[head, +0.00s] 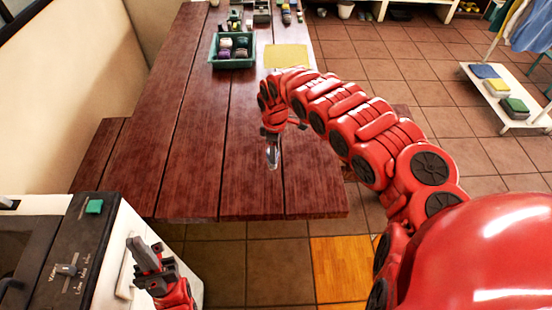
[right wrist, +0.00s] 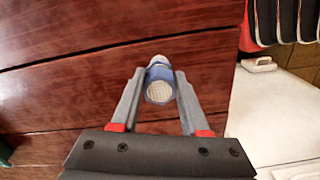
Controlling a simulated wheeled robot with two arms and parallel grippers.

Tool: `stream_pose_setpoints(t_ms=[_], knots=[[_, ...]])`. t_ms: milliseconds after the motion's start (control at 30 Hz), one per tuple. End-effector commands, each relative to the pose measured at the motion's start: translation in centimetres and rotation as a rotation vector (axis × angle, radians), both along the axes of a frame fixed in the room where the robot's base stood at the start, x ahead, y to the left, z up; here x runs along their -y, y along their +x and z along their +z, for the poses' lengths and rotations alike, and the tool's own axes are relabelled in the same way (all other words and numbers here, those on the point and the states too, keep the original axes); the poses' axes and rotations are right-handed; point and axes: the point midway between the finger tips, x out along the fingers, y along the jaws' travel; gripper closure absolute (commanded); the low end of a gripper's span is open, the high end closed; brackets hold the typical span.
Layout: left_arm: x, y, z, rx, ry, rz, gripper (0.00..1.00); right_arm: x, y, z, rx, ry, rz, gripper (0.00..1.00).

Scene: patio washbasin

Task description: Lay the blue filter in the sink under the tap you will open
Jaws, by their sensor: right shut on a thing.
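The blue filter (right wrist: 159,82) is a small blue cylinder with a pale, mesh-like round face in the right wrist view. My right gripper (right wrist: 156,88) is shut on it, one finger on each side. In the head view my right gripper (head: 271,134) points down over the front part of the red-brown wooden table, with a small, shiny, pale thing (head: 272,157) at its tips. My left gripper (head: 148,256) is at the lower left, beside the white appliance; its finger gap is unclear. No sink or tap shows in either view.
The wooden table (head: 190,150) is mostly bare. A green crate (head: 233,63) with several round things and a yellow mat (head: 287,56) are toward its far end. The white appliance (head: 112,262) with dials stands front left. A low white shelf (head: 480,82) is at the right.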

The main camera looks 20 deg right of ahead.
Motion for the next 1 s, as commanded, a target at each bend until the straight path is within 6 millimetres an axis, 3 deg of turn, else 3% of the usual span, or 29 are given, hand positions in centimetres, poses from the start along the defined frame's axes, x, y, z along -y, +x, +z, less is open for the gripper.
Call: stream_pose_setpoints(t_ms=[233, 500, 900, 933, 1000], knots=[[0.0, 0.0, 0.3, 0.0, 0.0, 0.0, 1.0, 0.6, 0.7, -0.6, -0.004, -0.003, -0.005, 1.0], [0.0, 0.0, 1.1, 0.0, 0.0, 0.0, 1.0, 0.6, 0.6, -3.6, -0.005, -0.003, -0.004, 1.0], [0.0, 0.0, 0.7, 0.0, 0.0, 0.0, 1.0, 0.7, 0.7, -4.2, -0.003, -0.005, -0.004, 1.0], [0.0, 0.0, 0.8, 0.0, 0.0, 0.0, 1.0, 0.7, 0.7, -4.1, -0.003, -0.005, -0.004, 0.52], [0.0, 0.0, 0.9, 0.0, 0.0, 0.0, 1.0, 0.7, 0.7, -4.0, -0.003, -0.005, -0.004, 0.39]])
